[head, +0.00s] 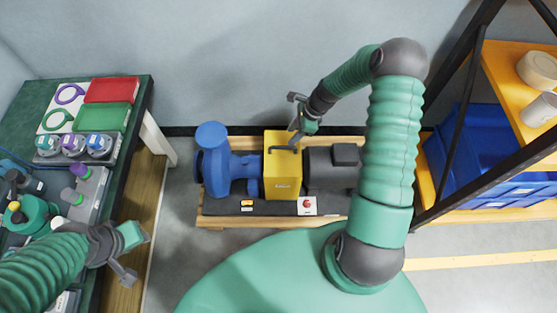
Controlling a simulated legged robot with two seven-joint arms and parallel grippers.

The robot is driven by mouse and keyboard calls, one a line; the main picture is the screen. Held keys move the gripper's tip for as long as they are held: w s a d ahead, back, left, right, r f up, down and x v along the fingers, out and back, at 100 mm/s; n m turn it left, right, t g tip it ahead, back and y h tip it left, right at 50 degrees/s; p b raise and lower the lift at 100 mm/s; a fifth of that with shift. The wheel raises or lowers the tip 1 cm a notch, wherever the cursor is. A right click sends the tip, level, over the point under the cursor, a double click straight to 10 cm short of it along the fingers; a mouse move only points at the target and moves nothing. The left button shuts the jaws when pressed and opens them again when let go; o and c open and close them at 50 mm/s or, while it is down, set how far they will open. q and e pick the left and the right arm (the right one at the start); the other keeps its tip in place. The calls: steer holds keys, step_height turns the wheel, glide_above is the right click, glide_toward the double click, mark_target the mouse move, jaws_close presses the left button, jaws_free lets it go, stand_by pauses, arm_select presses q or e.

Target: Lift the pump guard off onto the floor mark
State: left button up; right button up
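The pump guard (283,180) is a yellow box with a dark handle on top. It sits between the blue pump (228,170) and the dark motor (322,172) on a base. My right gripper (293,118) is just above the guard's handle, toward its far side. Its fingers look apart, and I cannot tell whether one touches the handle. My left gripper (137,258) is at the right edge of the green bench, with its fingers apart and empty. A yellow strip (480,260) lies on the floor at right; I cannot tell if it is the floor mark.
The green bench (140,100) at left holds red and green trays, rings and several small fixtures. A shelf rack with a blue crate (480,150) stands at right. The pump base rests on a wooden pallet (215,221) by the wall. Grey floor is free between pallet and bench.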

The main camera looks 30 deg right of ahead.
steer(key=b, duration=0.1)
glide_above(282, 147)
steer(key=s+d, duration=0.1)
steer(key=d, duration=0.1)
step_height(282, 147, down, 5)
steer(key=shift+s+r, duration=0.1)
steer(key=shift+s, duration=0.05)
steer(key=f, duration=0.1)
steer(key=f+b, duration=0.1)
steer(key=f, duration=0.1)
steer(key=shift+w+d, duration=0.2)
steer(key=shift+d, duration=0.2)
steer(key=a+f, duration=0.1)
steer(key=w+a+f+b, duration=0.1)
steer(key=f, duration=0.1)
steer(key=shift+a+b, duration=0.3)
steer(key=shift+a, duration=0.15)
steer(key=shift+d, duration=0.2)
steer(key=shift+c, duration=0.8)
steer(key=shift+d+f, duration=0.1)
steer(key=shift+d, duration=0.15)
steer(key=c, duration=0.5)
jaws_close()
arm_select(q)
steer(key=f, duration=0.4)
steer(key=shift+w+d, duration=0.1)
steer(key=shift+d, duration=0.3)
arm_select(e)
steer(key=shift+a, duration=0.2)
